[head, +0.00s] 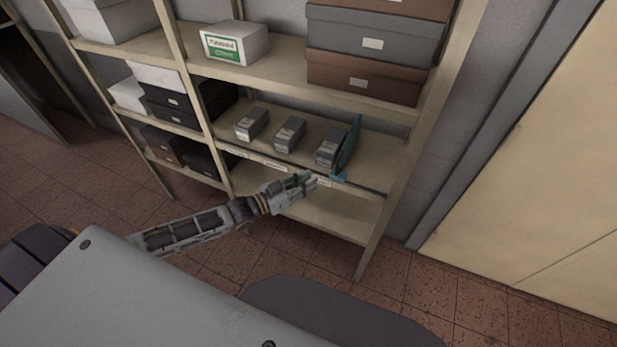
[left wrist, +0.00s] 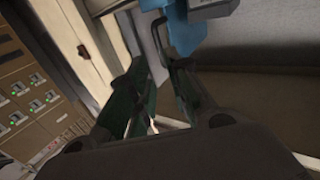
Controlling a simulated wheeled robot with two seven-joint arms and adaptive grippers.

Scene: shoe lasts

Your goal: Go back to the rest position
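My left gripper (head: 312,181) reaches in from the left to the front of the middle shelf, below its right end. Its fingers look apart in the left wrist view (left wrist: 160,68), with nothing seen held between them. A blue upright panel (head: 349,146) stands on the shelf at the right of a row of small grey boxes. Its lower blue part is near the fingertips, and a blue piece also shows just beyond them in the left wrist view (left wrist: 190,32). I cannot tell whether they touch. My right gripper is not in view.
The grey boxes (head: 289,134) stand in a row on the shelf. A rack post (head: 398,180) is at the right. The tiled floor (head: 200,190) before the rack shows free room.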

